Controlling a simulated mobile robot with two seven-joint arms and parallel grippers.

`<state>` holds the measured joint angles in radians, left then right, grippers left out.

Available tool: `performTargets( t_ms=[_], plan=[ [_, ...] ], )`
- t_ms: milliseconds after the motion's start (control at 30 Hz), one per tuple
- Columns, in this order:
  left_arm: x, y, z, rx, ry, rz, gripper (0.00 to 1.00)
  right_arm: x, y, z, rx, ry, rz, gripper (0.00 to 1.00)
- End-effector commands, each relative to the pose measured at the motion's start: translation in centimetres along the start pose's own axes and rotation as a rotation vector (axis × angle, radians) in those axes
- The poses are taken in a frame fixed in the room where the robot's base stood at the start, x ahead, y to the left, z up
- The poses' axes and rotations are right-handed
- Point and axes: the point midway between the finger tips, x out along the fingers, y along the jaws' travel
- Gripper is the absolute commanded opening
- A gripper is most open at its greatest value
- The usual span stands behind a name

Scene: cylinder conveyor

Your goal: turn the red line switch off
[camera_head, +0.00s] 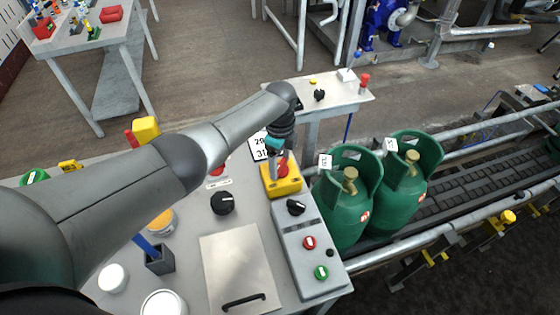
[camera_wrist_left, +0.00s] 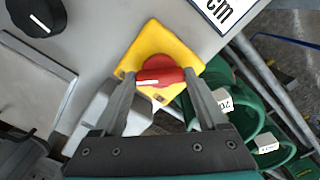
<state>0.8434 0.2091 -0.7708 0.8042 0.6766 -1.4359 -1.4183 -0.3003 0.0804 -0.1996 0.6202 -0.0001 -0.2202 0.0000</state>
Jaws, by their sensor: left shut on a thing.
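The red line switch (camera_wrist_left: 160,76) is a red rotary knob with a white mark, on a yellow plate (camera_wrist_left: 157,42). In the head view the red knob (camera_head: 283,169) shows on its yellow box (camera_head: 287,186) at the right part of the table, partly covered by my gripper. My left gripper (camera_head: 279,160) reaches down over it from the left. In the left wrist view its fingers (camera_wrist_left: 160,78) stand on both sides of the knob and are shut on it. The white mark points toward the left finger. My right gripper is not in view.
A black knob (camera_head: 223,202) and a grey control box (camera_head: 305,245) with a black selector, red button and green button sit close by. Two green gas cylinders (camera_head: 347,205) stand on the conveyor (camera_head: 470,185) to the right. A grey panel (camera_head: 238,268) with a handle lies in front.

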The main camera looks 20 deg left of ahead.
Motion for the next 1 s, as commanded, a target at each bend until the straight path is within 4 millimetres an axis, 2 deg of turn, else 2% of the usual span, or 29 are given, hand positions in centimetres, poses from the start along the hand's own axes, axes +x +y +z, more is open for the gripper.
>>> performTargets(
  t_ms=[67,100,300,667,833,1000],
  plan=[
    [-0.1,-0.1,-0.1,0.007,0.000,-0.002,0.19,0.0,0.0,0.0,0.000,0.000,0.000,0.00],
    [-0.1,-0.1,-0.1,0.007,0.000,-0.002,0.76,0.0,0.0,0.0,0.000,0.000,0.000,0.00],
    [-0.1,-0.1,-0.1,0.005,-0.001,-0.001,0.99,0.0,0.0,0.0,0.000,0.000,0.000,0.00],
    [-0.6,0.0,0.0,0.002,-0.001,-0.001,1.00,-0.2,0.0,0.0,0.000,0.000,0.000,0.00],
    [-3.1,-0.1,0.0,0.002,-0.001,-0.004,1.00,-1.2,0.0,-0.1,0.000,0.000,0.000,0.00],
    [-7.2,-0.2,0.0,0.004,-0.002,-0.007,1.00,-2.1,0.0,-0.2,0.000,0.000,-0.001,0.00]
  ],
)
